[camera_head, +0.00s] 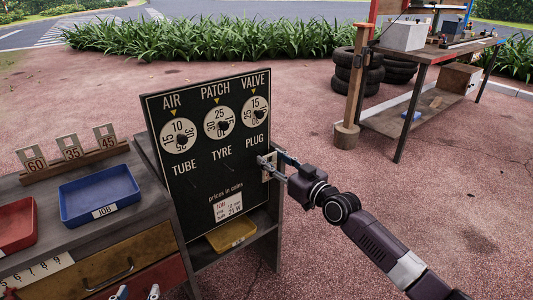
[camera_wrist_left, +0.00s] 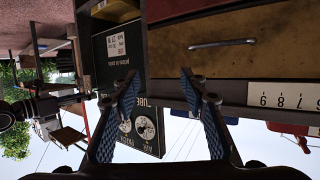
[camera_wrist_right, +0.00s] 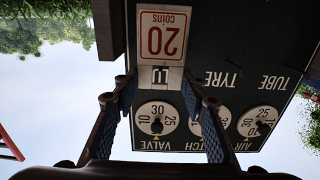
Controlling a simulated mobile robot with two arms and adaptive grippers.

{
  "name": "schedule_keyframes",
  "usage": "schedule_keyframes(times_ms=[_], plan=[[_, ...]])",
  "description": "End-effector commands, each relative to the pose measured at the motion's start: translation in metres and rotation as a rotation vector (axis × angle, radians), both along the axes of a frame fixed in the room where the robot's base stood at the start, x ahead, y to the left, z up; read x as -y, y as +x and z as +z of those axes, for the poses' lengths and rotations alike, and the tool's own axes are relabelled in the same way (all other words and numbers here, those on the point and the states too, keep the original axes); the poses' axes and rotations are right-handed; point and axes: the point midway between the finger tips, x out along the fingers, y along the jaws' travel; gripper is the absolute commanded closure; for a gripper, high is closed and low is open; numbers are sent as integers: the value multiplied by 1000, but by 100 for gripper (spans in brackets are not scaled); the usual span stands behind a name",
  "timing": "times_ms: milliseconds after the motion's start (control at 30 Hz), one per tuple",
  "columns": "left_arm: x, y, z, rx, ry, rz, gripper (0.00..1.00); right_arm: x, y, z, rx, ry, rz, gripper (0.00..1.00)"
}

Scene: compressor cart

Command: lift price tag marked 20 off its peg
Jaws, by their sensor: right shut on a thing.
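The price tag marked 20 (camera_wrist_right: 162,38) shows upside down in the right wrist view, white with red print and the word coins. In the head view the tag (camera_head: 267,167) is a small pale piece at the right edge of the black board, below PLUG, mostly hidden by my gripper. My right gripper (camera_head: 274,164) is shut on the tag's end nearest PLUG; its fingertips (camera_wrist_right: 157,84) are on either side of it. The peg is hidden. My left gripper (camera_head: 137,293) is open and empty low at the bottom edge; its fingers (camera_wrist_left: 160,85) stand apart in the left wrist view.
The black price board (camera_head: 190,195) has three dials and two bare pegs under TUBE and TYRE. A blue tray (camera_head: 75,213), a red tray (camera_head: 12,232) and a rack (camera_head: 75,165) with tags 60, 35 and 45 stand on the left bench. A yellow tray (camera_head: 231,234) lies below.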

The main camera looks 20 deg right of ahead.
Motion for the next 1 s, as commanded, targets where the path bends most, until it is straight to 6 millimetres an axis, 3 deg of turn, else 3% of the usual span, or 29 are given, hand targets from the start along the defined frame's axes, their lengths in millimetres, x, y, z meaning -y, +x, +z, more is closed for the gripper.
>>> schedule_keyframes(times_ms=[167, 400, 700, 1000], plan=[[-13, -26, -40, -216, 51, 14, 60, 12, -34, 2, -2, -5, 1, 73], [-32, -78, -89, -510, 117, 36, 60, 30, -86, 1, -3, -5, 2, 73], [-46, -119, -112, -694, 156, 50, 60, 43, -121, 0, -1, -3, 1, 73], [-49, -128, -117, -734, 164, 52, 60, 46, -128, 1, 2, -2, 1, 73]])
